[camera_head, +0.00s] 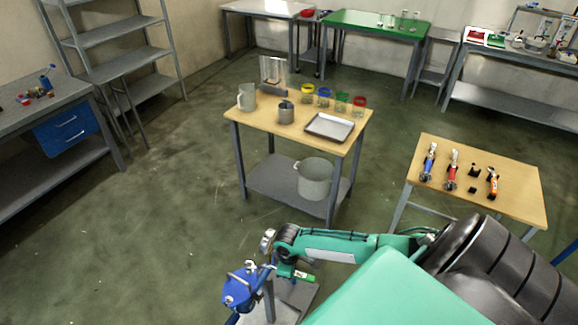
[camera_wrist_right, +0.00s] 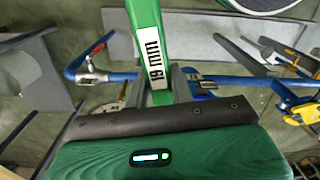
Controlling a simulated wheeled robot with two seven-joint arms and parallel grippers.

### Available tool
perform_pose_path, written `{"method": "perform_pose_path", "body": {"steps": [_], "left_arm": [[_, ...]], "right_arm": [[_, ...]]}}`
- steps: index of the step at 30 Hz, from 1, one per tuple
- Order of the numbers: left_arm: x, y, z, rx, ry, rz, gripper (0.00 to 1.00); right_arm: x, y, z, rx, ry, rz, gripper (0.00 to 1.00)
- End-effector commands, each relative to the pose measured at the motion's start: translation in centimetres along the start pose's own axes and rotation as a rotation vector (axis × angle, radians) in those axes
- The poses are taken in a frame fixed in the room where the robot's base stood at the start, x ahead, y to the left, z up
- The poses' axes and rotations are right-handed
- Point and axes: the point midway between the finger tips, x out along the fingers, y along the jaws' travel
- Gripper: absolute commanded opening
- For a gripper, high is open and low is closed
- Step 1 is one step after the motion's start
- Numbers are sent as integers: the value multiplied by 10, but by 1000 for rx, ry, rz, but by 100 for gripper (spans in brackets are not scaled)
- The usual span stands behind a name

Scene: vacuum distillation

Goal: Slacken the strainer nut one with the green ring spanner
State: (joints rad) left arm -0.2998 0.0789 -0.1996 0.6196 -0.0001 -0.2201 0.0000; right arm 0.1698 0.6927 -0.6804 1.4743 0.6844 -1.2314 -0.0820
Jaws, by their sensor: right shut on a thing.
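The green ring spanner (camera_wrist_right: 150,45), marked 19 mm, runs upward out of my right gripper (camera_wrist_right: 165,118) in the right wrist view. That gripper is shut on it. A bright green end of the spanner shows beside my right gripper (camera_head: 284,270) in the head view. The blue strainer (camera_head: 240,288) stands just left of this gripper, low in the picture. I cannot make out strainer nut one or tell whether the spanner's ring is around it; the ring end is out of the wrist view. My left gripper is not in view.
Blue pipework (camera_wrist_right: 235,83) crosses behind the spanner in the wrist view. A grey metal stand (camera_head: 293,298) is by the strainer. A wooden table (camera_head: 265,118) with jars and a tray stands ahead; another table (camera_head: 515,200) with tools is at right. Open floor lies left.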

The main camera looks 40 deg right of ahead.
Motion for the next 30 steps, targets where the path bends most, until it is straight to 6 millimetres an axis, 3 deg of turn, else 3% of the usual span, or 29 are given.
{"method": "perform_pose_path", "body": {"steps": [30], "left_arm": [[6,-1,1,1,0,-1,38]], "right_arm": [[15,0,-1,0,2,0,0]]}}
